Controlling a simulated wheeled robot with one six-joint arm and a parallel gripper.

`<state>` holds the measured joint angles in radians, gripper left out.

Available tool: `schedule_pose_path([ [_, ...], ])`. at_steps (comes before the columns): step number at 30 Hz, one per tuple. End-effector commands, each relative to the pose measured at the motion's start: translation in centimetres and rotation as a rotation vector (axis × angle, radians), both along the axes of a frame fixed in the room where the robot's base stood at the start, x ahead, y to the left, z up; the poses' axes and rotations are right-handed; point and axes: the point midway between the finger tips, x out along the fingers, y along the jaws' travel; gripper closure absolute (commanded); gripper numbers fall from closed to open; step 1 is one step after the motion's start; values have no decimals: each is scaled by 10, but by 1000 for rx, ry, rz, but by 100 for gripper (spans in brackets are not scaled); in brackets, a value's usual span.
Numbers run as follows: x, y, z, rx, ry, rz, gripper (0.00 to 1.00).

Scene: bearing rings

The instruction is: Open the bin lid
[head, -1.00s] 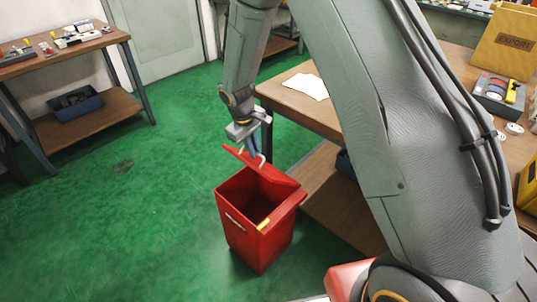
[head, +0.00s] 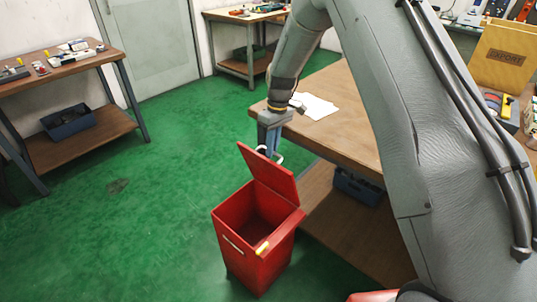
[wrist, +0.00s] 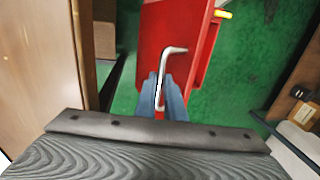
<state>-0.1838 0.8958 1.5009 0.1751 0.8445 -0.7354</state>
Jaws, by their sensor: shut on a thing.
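The red bin (head: 250,250) stands on the green floor in the head view, with a dark, open mouth. Its red lid (head: 270,180) is tilted up steeply, hinged along the bin's right side. My gripper (head: 268,150) is at the lid's raised edge, shut on the pale lid handle (head: 278,157). In the wrist view, the blue fingers (wrist: 163,98) close around the bent metal handle (wrist: 172,50), and the red lid (wrist: 160,25) lies beyond them. Part of the handle is hidden between the fingers.
A wooden workbench (head: 345,120) with papers (head: 317,107) stands right of the bin, close to my gripper. Its lower shelf (head: 340,215) holds a blue crate (head: 358,187). Another bench (head: 70,70) is at the left. Green floor (head: 150,220) left of the bin is clear.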

Motion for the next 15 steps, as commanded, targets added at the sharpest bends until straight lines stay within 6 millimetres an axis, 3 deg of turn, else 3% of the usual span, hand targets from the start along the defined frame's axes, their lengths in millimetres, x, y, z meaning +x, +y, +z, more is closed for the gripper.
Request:
schedule_pose_path([
  [6,3,-12,-6,22,40,-3,100],
  [15,5,-14,-5,27,43,-4,100],
])
